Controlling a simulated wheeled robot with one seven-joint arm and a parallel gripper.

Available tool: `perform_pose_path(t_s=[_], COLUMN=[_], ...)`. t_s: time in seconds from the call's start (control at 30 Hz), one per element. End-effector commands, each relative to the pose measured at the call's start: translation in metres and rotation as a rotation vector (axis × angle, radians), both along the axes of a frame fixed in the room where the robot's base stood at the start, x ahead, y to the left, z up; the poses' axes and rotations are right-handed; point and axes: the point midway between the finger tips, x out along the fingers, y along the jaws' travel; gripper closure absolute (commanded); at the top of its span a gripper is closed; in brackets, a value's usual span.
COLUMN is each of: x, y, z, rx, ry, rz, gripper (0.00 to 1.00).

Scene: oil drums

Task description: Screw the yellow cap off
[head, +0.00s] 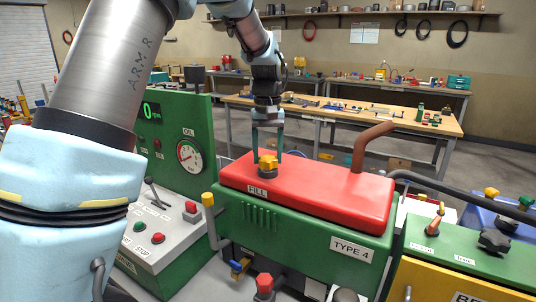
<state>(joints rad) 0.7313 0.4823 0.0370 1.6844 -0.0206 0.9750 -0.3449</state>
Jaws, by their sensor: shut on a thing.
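The yellow cap (268,163) sits on a dark neck on top of the red cover (325,194), just behind the FILL label (257,191). My gripper (267,154) points straight down over it, with one finger on each side. It is shut on the yellow cap. The cap looks upright and at its neck. The thread and the far side of the cap are hidden, so I cannot tell how loose it is.
A brown exhaust pipe (368,148) rises from the cover to the right. A green panel with an oil gauge (189,153) and a lever (155,192) stand left. A yellow-topped handle (208,205) is near the front. Workbenches (345,113) stand behind.

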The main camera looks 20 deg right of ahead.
Motion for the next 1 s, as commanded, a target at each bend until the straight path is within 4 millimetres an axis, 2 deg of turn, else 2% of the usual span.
perform_pose_path(t_s=[0.23,0.5,1.0], x=[-0.0006,-0.0007,-0.0001], y=[-0.0002,0.0017,0.0017], z=[-0.0001,0.0002,0.0071], rx=[0.000,0.000,0.000], ry=[0.001,0.001,0.000], rz=[0.025,0.369,0.359], gripper=[1.00,1.00,1.00])
